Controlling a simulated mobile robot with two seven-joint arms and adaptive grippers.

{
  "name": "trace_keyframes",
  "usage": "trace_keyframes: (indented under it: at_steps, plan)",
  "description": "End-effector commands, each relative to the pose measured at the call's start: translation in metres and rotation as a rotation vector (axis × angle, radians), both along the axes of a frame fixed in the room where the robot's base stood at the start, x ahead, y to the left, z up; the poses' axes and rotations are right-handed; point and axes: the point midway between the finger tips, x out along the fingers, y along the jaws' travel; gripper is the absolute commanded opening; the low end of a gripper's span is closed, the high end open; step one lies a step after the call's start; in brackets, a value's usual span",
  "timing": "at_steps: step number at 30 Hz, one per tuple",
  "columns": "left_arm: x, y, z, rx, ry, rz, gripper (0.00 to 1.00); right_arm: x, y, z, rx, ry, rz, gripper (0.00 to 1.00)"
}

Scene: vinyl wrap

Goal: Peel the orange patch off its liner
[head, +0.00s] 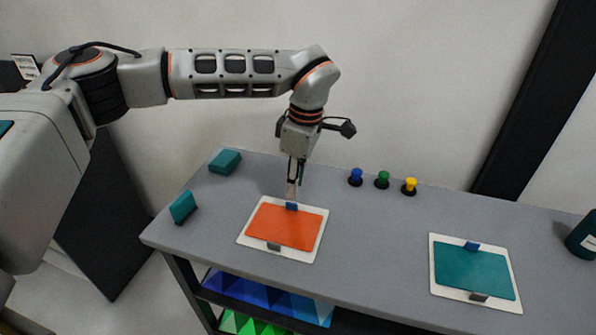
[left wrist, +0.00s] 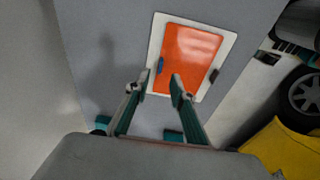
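The orange patch (head: 285,227) lies flat on its white liner (head: 253,246) on the grey table. A blue tab (head: 291,206) sits at its far edge and a grey tab (head: 273,246) at its near edge. My left gripper (head: 292,193) points down just behind the blue tab. In the left wrist view its fingertips (left wrist: 158,81) are apart with nothing between them, and the blue tab (left wrist: 160,65) shows just beyond the gap. The orange patch (left wrist: 190,55) is also there. I cannot tell whether a finger touches the liner. My right gripper is not in view.
A teal patch on a white liner (head: 437,268) lies at the right. Blue, green and yellow knobs (head: 382,179) stand along the back. Two teal blocks (head: 225,161) (head: 183,207) are at the left. A dark green cylinder (head: 583,238) stands at the right edge. The table between the liners is clear.

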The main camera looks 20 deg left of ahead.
Motion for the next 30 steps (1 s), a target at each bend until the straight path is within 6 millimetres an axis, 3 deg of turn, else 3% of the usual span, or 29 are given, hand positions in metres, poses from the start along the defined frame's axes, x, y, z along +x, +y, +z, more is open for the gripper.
trace_keyframes:
  at_steps: [5,12,24,27,30]
  plan:
    - [-0.001,0.003,-0.028,0.000,0.006,0.001,0.24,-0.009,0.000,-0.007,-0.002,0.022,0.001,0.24]
    - [-0.001,0.006,-0.056,-0.001,0.004,0.000,0.24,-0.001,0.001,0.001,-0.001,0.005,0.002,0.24]
    - [0.000,0.007,-0.063,-0.001,0.001,0.000,0.24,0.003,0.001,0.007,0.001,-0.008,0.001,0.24]
    - [0.000,0.008,-0.063,-0.001,0.001,0.000,0.00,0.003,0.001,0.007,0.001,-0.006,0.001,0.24]
    - [0.000,0.007,-0.063,-0.001,0.001,0.000,0.00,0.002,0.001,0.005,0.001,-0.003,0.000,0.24]
